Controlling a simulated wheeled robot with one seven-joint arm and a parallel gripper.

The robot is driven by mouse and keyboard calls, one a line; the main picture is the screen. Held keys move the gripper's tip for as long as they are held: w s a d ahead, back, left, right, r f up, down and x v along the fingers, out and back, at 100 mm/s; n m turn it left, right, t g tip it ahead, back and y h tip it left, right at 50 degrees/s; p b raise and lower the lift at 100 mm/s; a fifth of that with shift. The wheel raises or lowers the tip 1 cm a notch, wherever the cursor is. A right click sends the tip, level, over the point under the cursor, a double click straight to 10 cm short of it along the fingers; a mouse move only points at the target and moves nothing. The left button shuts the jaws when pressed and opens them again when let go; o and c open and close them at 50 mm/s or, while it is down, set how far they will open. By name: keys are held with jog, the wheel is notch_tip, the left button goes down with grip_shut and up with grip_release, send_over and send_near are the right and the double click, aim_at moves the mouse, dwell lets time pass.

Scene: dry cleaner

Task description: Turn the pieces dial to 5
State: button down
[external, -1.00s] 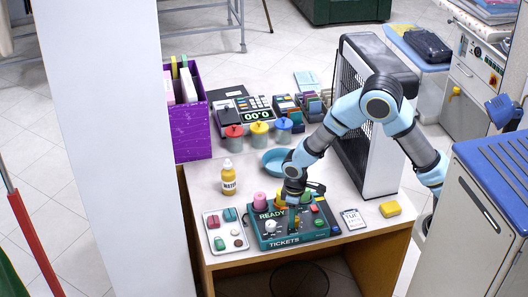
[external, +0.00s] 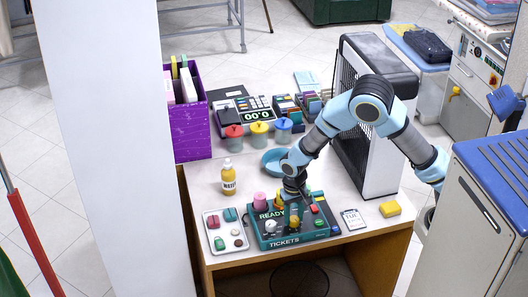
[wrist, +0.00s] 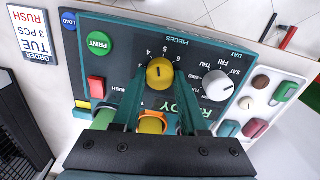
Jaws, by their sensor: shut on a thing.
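The teal ticket panel (external: 262,240) lies on the table. Its yellow pieces dial (wrist: 160,73) has numbers around its far side, with 4, 5 and 6 readable in the wrist view. A short dark mark on the dial's top runs roughly toward the 5, but I cannot tell its exact setting. My gripper (wrist: 157,84) is shut on the dial, one teal finger on each side. In the external view my gripper (external: 295,212) reaches down onto the panel and partly hides it. The dial (external: 294,223) shows there as a small yellow spot.
The white day dial (wrist: 218,86) sits beside the pieces dial. Green print (wrist: 99,43) and red (wrist: 96,88) buttons are on the other side. An order card (external: 353,219) reading 3 PCS lies right of the panel. A tray (external: 211,219) stands left. A tall heater-like unit (external: 385,150) stands behind.

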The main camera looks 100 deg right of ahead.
aim_at(293, 219)
jog(key=shift+m+p, duration=0.55)
jog(key=shift+m, duration=0.95)
jog(key=shift+a, duration=0.1)
jog(key=shift+c, duration=2.2)
grip_release()
notch_tip(293, 219, up, 11)
jog(key=b, duration=0.1)
jog(key=shift+w+b, duration=0.15)
jog(key=shift+b, duration=0.25)
jog(key=shift+f, duration=0.1)
